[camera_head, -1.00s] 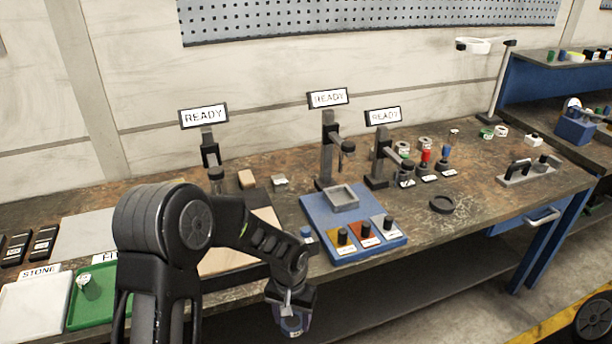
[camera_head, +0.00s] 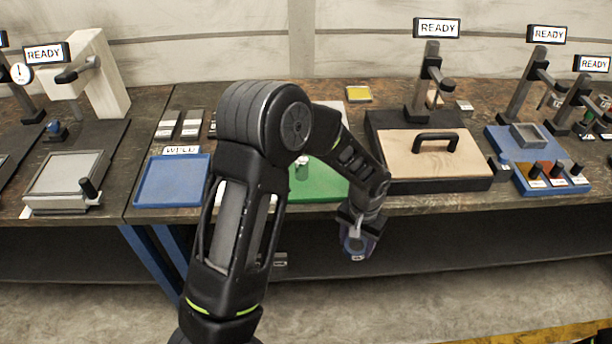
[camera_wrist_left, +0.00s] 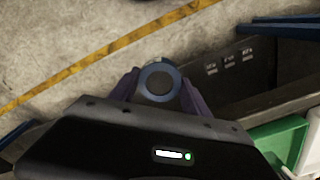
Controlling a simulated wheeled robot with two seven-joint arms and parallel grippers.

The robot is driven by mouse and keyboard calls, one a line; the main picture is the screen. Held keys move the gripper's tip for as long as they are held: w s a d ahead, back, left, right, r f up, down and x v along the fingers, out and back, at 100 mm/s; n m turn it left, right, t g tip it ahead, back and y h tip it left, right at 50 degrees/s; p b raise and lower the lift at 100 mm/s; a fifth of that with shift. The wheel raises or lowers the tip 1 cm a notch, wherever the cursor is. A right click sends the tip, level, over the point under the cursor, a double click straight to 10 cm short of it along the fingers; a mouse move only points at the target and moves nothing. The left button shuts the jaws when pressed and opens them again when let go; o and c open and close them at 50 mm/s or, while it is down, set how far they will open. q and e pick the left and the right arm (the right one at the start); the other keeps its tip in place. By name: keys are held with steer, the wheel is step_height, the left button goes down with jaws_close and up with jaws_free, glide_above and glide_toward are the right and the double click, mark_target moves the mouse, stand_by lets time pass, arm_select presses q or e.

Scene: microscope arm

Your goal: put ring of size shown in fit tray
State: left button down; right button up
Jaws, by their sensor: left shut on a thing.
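The green tray (camera_head: 325,188) lies on the bench, partly behind my left arm; its label is hidden now. A small pale item with a tag (camera_head: 302,167) stands on it. My left gripper (camera_head: 357,238) hangs in front of the bench edge, right of the green tray and below the bench top. It is shut on a round piece with a blue rim and dark centre (camera_wrist_left: 159,84), seen end-on between the fingers in the left wrist view. A small white label shows on this piece in the head view; its text is too small to read. The green tray (camera_wrist_left: 277,142) also shows at the lower right there.
A blue tray (camera_head: 172,182) labelled WELD lies left of the arm. A wooden board with a black handle (camera_head: 436,160) lies right of the green tray. Several READY screens (camera_head: 438,28) stand behind. The floor in front of the bench is open.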

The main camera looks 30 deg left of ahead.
arm_select(q)
steer(key=shift+d, duration=0.1)
arm_select(e)
steer(key=shift+o, duration=0.8)
arm_select(q)
steer(key=shift+f, duration=0.2)
arm_select(e)
steer(key=shift+o, duration=0.4)
steer(key=shift+f, duration=0.25)
arm_select(q)
steer(key=shift+f+b, duration=0.95)
steer(key=shift+b, duration=0.25)
steer(key=shift+w+r, duration=0.1)
arm_select(e)
steer(key=shift+w+f, duration=0.2)
steer(key=shift+f, duration=0.5)
